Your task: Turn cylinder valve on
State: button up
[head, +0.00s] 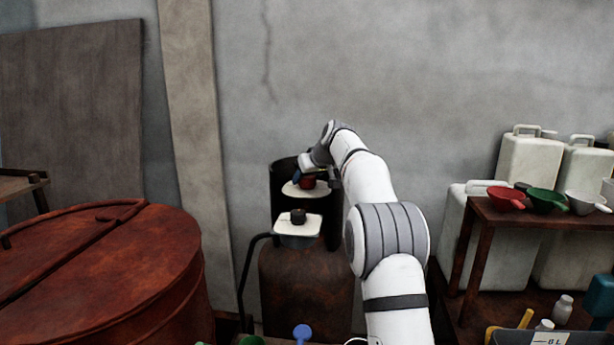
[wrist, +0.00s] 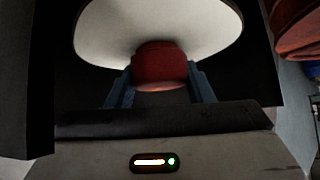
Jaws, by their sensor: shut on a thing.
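A rusty brown gas cylinder (head: 305,285) stands against the wall, with a dark open collar (head: 283,190) around its top. Inside the collar is a red valve knob (head: 308,182) in front of a white plate (head: 291,189). A dark knob on a second white plate (head: 287,224) sits lower at the front. My gripper (head: 308,176) reaches into the collar from above. In the wrist view, the blue fingers of my gripper (wrist: 160,85) are on both sides of the red valve knob (wrist: 158,66), shut on it. The white plate (wrist: 110,30) is behind it.
A large rusty lidded vat (head: 120,270) stands at the left. A brown table (head: 520,218) at the right holds red, green and white scoops, with white jerrycans (head: 530,165) behind. A black hose (head: 243,285) runs down the cylinder's left side.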

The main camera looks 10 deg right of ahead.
jog(key=n+y+p, duration=0.1)
jog(key=n+p, duration=0.1)
jog(key=n+g+y+p, duration=0.1)
jog(key=n+p, duration=0.1)
jog(key=p, duration=0.1)
jog(key=shift+r+g+y, duration=0.3)
jog(key=shift+r+y, duration=0.1)
jog(key=n+g+y+p, duration=0.1)
jog(key=n+p, duration=0.1)
jog(key=p, duration=0.2)
jog(key=shift+g, duration=0.3)
jog(key=n+g+y+p, duration=0.1)
jog(key=n+g+p, duration=0.1)
jog(key=p, duration=0.7)
jog(key=shift+n, duration=0.9)
jog(key=n+p, duration=0.1)
jog(key=p, duration=0.2)
jog(key=shift+f+g+y, duration=0.15)
jog(key=shift+g+y, duration=0.15)
jog(key=shift+g, duration=0.1)
jog(key=shift+p, duration=0.3)
jog(key=shift+s+f+n+g+p, duration=0.1)
jog(key=shift+f+n+g+p, duration=0.15)
jog(key=shift+n+g+p, duration=0.05)
jog(key=shift+a, duration=0.1)
